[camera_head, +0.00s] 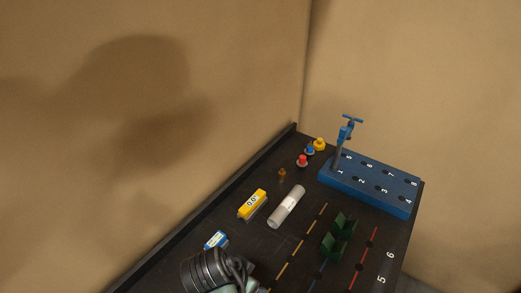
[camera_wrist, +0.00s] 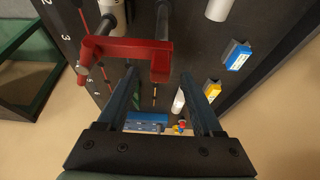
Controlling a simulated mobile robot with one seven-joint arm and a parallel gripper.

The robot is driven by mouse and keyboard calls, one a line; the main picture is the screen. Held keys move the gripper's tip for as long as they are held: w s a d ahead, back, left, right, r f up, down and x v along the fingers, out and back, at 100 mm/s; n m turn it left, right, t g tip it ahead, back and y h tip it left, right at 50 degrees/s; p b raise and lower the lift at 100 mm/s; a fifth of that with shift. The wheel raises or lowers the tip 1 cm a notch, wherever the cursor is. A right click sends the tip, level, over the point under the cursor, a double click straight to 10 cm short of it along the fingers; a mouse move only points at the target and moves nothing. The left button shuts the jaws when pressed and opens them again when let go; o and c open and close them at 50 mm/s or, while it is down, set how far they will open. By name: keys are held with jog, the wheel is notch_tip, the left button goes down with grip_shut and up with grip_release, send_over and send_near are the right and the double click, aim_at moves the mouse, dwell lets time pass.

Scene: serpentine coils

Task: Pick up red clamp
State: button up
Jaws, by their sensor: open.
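The red clamp (camera_wrist: 128,47) shows in the wrist view as a red bar with a downturned end at the right and a jaw at the left. It lies just beyond my fingertips, near the dark posts (camera_wrist: 163,22). My gripper (camera_wrist: 159,74) is open, with its two dark blue fingers apart and nothing visible held between them. I cannot tell whether the fingers touch the clamp. The clamp does not show in the head view, where part of my arm fills the bottom edge.
A blue block with numbered holes (camera_head: 372,184) bears an upright blue clamp (camera_head: 345,132). On the dark board are a yellow block (camera_head: 252,204), a white cylinder (camera_head: 286,207), a green holder (camera_head: 338,238), a small blue block (camera_head: 216,240) and coloured knobs (camera_head: 302,161). Walls stand behind.

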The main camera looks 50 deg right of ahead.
jog(key=shift+x, duration=1.35)
jog(key=shift+c, duration=0.3)
grip_shut()
jog(key=shift+r, duration=0.1)
